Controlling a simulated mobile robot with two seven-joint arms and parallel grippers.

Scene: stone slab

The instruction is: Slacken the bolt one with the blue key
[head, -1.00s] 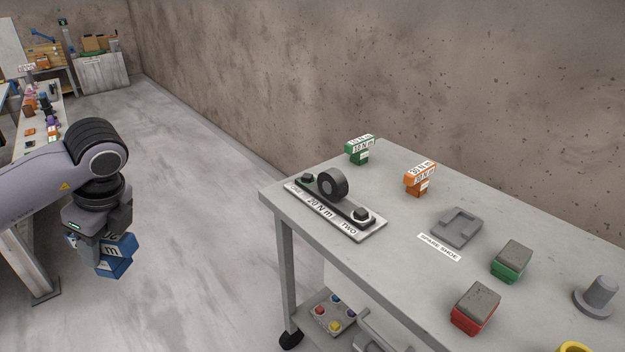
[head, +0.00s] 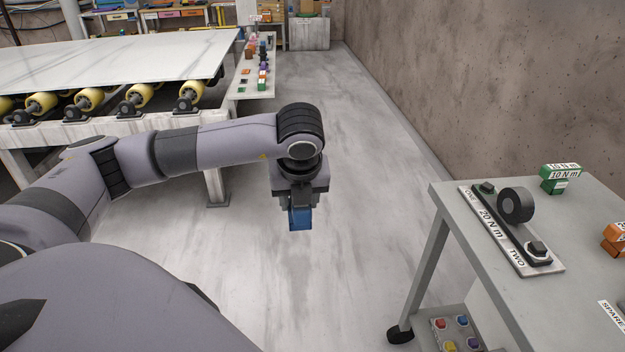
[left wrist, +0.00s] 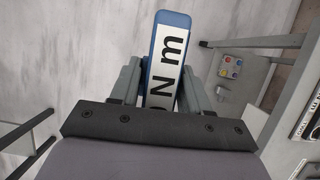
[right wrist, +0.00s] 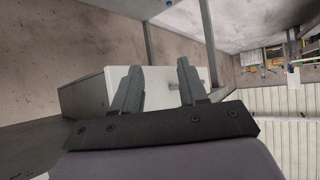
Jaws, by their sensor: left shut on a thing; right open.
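My left gripper (head: 300,205) is shut on the blue key (head: 300,218) and holds it over the floor, left of the grey table. In the left wrist view the blue key (left wrist: 168,60) sits between the fingers, with a white label reading "N m". Bolt one (head: 487,187) is a dark bolt at the far end of the 20 N m plate (head: 518,262), beside the label "ONE". Bolt two (head: 537,249) is at the near end. A black roller (head: 515,205) stands between them. The key is apart from both bolts. My right gripper (right wrist: 157,90) is open and empty.
A green 10 N m key (head: 560,178) and an orange key (head: 615,240) stand on the grey table (head: 455,205). Its lower shelf holds several coloured buttons (head: 455,335). A slab conveyor (head: 110,125) and a side bench (head: 250,85) are at the left. The floor between is clear.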

